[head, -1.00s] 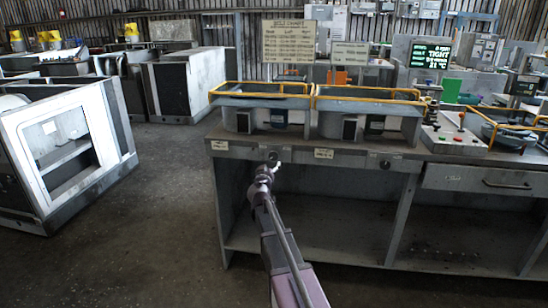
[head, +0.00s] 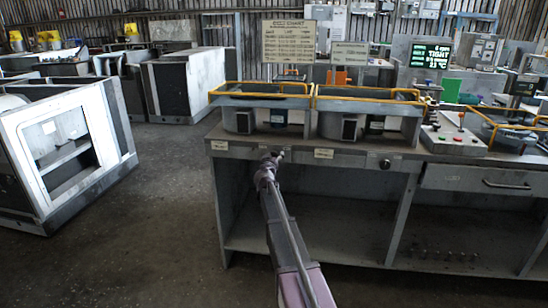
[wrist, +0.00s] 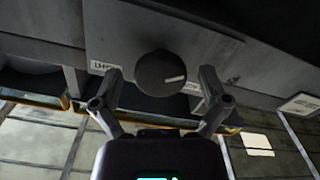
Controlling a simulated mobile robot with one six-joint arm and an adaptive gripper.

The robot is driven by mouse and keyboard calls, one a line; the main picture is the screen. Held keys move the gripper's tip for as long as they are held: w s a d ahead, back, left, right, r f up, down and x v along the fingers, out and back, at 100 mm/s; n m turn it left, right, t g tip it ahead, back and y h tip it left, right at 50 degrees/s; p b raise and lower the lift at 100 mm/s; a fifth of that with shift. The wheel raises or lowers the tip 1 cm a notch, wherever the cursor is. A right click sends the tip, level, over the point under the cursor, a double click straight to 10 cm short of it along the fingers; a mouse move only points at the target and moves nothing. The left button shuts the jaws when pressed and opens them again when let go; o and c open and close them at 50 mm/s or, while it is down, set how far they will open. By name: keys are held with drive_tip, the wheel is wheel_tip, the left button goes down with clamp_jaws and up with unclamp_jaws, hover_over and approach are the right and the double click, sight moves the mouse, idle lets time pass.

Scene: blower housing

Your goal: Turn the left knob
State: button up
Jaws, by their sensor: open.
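A round dark knob (wrist: 162,73) with a white line mark sits on the grey front panel of the bench in the wrist view. The line lies nearly level, tilted slightly. My gripper (wrist: 160,79) is open, with one finger on each side of the knob and a visible gap on both sides. How deep the fingertips reach along the knob I cannot tell. In the head view my gripper (head: 271,160) is at the bench's front edge and largely hides the left knob. Another dark knob (head: 385,163) is further right on the same panel.
Two housings with yellow rails (head: 265,88) stand on the bench above the panel. Pale labels (head: 323,153) are on the panel. A drawer with a handle (head: 507,184) is at the right. The shelf below is open, with several small items. Grey cabinets (head: 65,150) stand at left.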

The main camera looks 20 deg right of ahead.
drive_tip(key=c, duration=1.1)
drive_tip(key=shift+c, duration=0.2)
drive_tip(key=shift+n, duration=0.3)
drive_tip(key=shift+n, duration=0.8)
drive_tip(key=o, duration=1.1)
drive_tip(key=shift+o, duration=0.2)
